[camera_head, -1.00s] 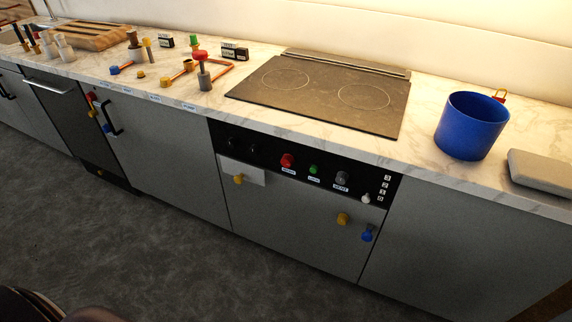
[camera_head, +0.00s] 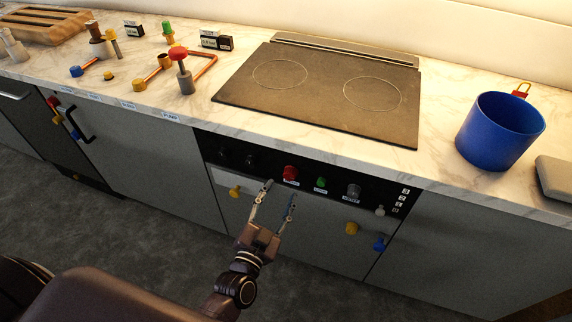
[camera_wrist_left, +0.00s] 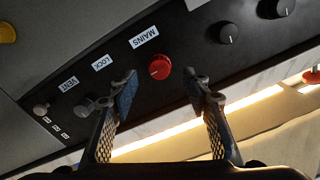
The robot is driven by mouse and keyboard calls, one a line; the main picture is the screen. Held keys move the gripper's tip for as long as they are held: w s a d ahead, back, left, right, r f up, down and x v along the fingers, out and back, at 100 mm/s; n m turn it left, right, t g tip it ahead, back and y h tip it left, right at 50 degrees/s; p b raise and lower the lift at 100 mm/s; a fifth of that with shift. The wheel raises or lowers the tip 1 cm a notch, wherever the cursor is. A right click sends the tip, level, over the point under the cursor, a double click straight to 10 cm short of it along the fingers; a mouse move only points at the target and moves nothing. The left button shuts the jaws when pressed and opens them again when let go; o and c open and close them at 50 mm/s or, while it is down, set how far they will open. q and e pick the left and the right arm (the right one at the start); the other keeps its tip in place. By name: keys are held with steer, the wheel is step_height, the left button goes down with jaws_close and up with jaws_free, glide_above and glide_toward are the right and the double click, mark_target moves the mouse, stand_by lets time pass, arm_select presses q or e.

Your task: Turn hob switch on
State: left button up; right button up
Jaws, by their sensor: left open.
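The black control panel (camera_head: 225,168) is on the cabinet front below the hob (camera_head: 325,95). The red knob (camera_head: 290,173) is labelled MAINS in the left wrist view (camera_wrist_left: 160,67). The green knob (camera_head: 321,184) and grey knob (camera_head: 354,191) are to its right; in the wrist view the grey knob (camera_wrist_left: 85,107) is beside the VENT label. My left gripper (camera_head: 280,190) is open and empty, just below and in front of the red knob. In the wrist view its fingertips (camera_wrist_left: 163,84) appear either side of that knob, apart from it. The green knob is hidden there behind a finger.
Black knobs (camera_wrist_left: 229,33) sit on the panel beside the red one. Yellow (camera_head: 352,228) and blue (camera_head: 379,242) knobs protrude from the cabinet below. A blue pot (camera_head: 498,132) stands on the counter at right. Copper pipe pieces (camera_head: 203,66) lie left of the hob.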

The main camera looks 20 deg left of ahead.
mark_target(288, 177)
arm_select(q)
steer(key=w, duration=0.1)
steer(key=w+b, duration=0.1)
steer(key=w, duration=0.1)
steer(key=shift+w+d+r, duration=0.1)
steer(key=shift+d+r, duration=0.05)
steer(key=shift+d, duration=0.1)
steer(key=w+b, duration=0.1)
steer(key=w, duration=0.2)
steer(key=shift+w+b, duration=0.25)
steer(key=shift+b, duration=0.05)
steer(key=shift+w, duration=0.35)
steer(key=shift+c, duration=0.4)
steer(key=c, duration=0.8)
steer(key=shift+c, duration=1.3)
arm_select(e)
steer(key=f, duration=0.2)
steer(key=s, duration=0.1)
steer(key=shift+d+f, duration=0.35)
steer(key=shift+f, duration=0.05)
